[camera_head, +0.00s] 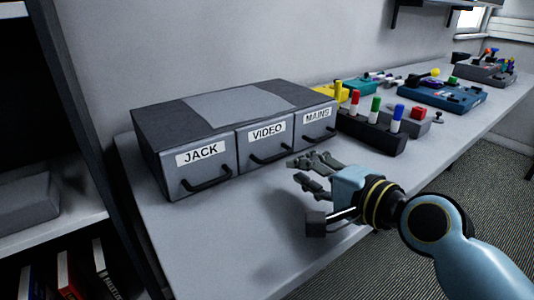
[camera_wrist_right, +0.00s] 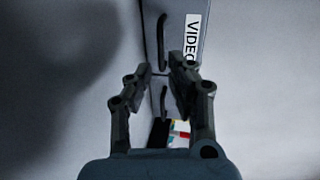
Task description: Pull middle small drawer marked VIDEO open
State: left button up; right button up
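A dark grey cabinet (camera_head: 165,125) on the table has three small drawers marked JACK, VIDEO and MAINS. The middle VIDEO drawer (camera_head: 264,144) looks shut, its front level with the others. Its black bar handle (camera_head: 270,156) is clear of my fingers. My right gripper (camera_head: 302,170) is in front of and just right of that handle, with its fingers apart and nothing between them. In the right wrist view the VIDEO label (camera_wrist_right: 191,38) and a black handle (camera_wrist_right: 162,42) show beyond the open fingers (camera_wrist_right: 160,70). My left gripper is not in view.
The JACK drawer (camera_head: 203,167) and MAINS drawer (camera_head: 316,125) stand on either side. A black block with coloured pegs (camera_head: 372,132) is close to the right of the cabinet. The table (camera_head: 215,240) in front of the drawers is clear. A dark shelf unit (camera_head: 85,130) stands at left.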

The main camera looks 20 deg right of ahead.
aim_at(275, 159)
jog(key=b+x, duration=0.1)
jog(key=x, duration=0.7)
jog(key=shift+w+a+f, duration=0.1)
jog(key=shift+w, duration=0.2)
jog(key=shift+w+a, duration=0.1)
jog(key=shift+w, duration=0.2)
jog(key=c, duration=0.4)
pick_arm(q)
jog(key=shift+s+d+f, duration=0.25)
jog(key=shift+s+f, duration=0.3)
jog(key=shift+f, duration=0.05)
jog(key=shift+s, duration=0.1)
pick_arm(e)
jog(key=shift+s, duration=0.1)
